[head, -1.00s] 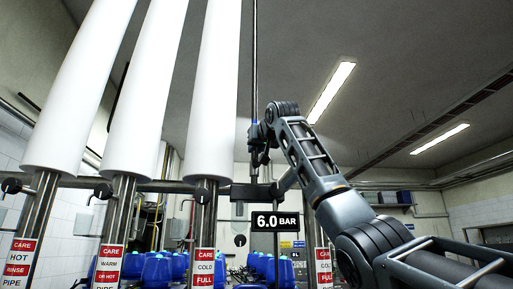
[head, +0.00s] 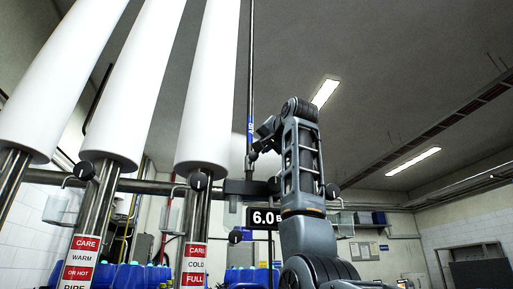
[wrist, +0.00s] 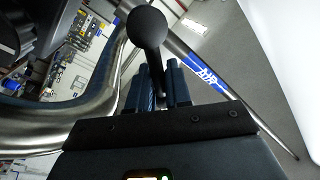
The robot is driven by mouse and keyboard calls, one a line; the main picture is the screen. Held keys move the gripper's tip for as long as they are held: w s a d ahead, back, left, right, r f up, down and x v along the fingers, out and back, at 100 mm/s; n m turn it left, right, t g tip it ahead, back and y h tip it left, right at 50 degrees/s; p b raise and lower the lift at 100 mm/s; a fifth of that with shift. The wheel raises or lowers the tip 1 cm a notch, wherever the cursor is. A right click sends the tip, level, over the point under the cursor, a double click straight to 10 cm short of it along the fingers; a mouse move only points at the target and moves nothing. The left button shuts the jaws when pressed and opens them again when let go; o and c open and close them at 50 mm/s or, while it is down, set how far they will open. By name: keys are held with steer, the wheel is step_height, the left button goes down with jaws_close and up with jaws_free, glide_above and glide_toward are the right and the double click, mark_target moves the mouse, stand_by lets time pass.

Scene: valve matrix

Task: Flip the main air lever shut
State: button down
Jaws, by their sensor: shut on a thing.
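The main air lever is a black stem with a round black knob (wrist: 147,27) in the wrist view. My gripper (wrist: 160,82) is shut on the lever's stem, one finger on each side, with the knob past the fingertips. The thin metal air pipe (wrist: 230,92), with a blue "AIR" label, runs slantwise right beside the lever. In the head view the same pipe (head: 250,60) stands upright, and my gripper (head: 253,154) is small and dark just beside it.
A black "6.0" display (head: 263,218) hangs below a dark block (head: 247,187) on the horizontal pipe; my arm partly covers it. Thick white-sleeved pipes (head: 211,85) stand at the left with black knobs and "CARE" signs (head: 193,265). The upper right is open.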

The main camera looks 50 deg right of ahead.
steer(key=m, duration=0.2)
steer(key=d+f+m+h, duration=0.1)
steer(key=m, duration=0.1)
steer(key=s+m, duration=0.1)
steer(key=m, duration=0.1)
steer(key=shift+d+f+m+h+p, duration=0.15)
steer(key=shift+f+m+h+p, duration=0.15)
steer(key=shift+f+h+p, duration=0.1)
steer(key=shift+s+d+f+m+g+h+p, duration=0.15)
steer(key=shift+f+m, duration=0.25)
steer(key=shift+m, duration=0.55)
steer(key=shift+d+f+m+g+h+p, duration=0.1)
steer(key=shift+f+m+h+p, duration=0.3)
steer(key=shift+m, duration=0.6)
steer(key=shift+s+d+f+m+g+h+p, duration=0.15)
steer(key=shift+f+m, duration=0.3)
steer(key=shift+m, duration=0.5)
steer(key=shift+f, duration=0.15)
steer(key=c, duration=1.5)
jaws_free()
steer(key=shift+o, duration=1.2)
steer(key=shift+a, duration=0.1)
